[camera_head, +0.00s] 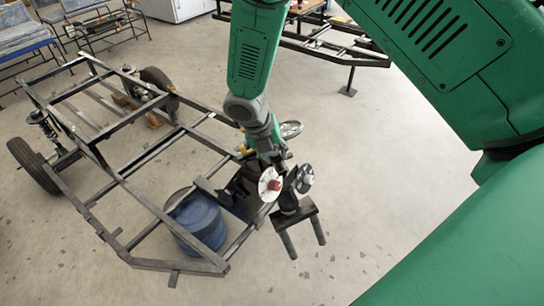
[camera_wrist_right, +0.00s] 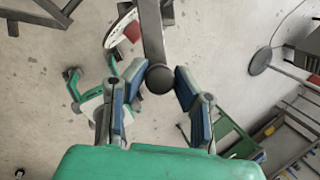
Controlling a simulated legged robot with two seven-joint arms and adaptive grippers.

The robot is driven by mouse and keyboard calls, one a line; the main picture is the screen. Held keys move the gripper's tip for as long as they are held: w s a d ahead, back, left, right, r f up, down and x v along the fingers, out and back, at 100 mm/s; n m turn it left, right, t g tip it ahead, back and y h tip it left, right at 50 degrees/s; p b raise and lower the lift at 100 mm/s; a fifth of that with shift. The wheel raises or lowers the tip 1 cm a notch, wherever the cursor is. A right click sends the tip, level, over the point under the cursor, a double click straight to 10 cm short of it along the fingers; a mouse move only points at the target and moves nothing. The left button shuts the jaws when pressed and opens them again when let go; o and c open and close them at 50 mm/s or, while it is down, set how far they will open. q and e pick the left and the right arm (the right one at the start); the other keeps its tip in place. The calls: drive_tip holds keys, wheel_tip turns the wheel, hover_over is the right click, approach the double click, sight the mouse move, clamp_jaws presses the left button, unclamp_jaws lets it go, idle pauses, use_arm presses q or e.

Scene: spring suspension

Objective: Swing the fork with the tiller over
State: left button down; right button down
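The dark fork (camera_head: 297,220), with two prongs pointing down, stands at the front right corner of the chassis in the head view. A white disc with a red centre (camera_head: 270,184) and a silver round part (camera_head: 303,179) sit above it. My right gripper (camera_head: 271,158) is close behind these parts. In the right wrist view, the grey tiller bar (camera_wrist_right: 153,35) runs between the fingers of my right gripper (camera_wrist_right: 159,82) and ends in a dark round knob. The fingers are apart, one on each side of the knob; firm contact does not show. My left gripper is not in view.
The black chassis frame (camera_head: 121,180) with wheels fills the left of the head view. A blue drum (camera_head: 200,222) stands inside it at the front. Benches (camera_head: 24,40) and another frame (camera_head: 318,44) stand at the back. The floor to the right is clear.

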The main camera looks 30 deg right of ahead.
drive_tip(key=shift+f, duration=0.35)
drive_tip(key=shift+a, duration=0.2)
drive_tip(key=shift+w+a+f, duration=0.15)
drive_tip(key=shift+a, duration=0.55)
drive_tip(key=c, duration=1.3)
unclamp_jaws()
drive_tip(key=shift+d, duration=0.15)
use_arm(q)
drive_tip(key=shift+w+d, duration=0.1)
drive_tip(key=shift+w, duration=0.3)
use_arm(e)
drive_tip(key=shift+w+d, duration=0.1)
drive_tip(key=shift+d, duration=0.2)
drive_tip(key=shift+a, duration=0.1)
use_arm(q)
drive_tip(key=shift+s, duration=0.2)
use_arm(e)
drive_tip(key=v, duration=1.1)
drive_tip(key=shift+w+r, duration=0.2)
drive_tip(key=shift+r, duration=0.15)
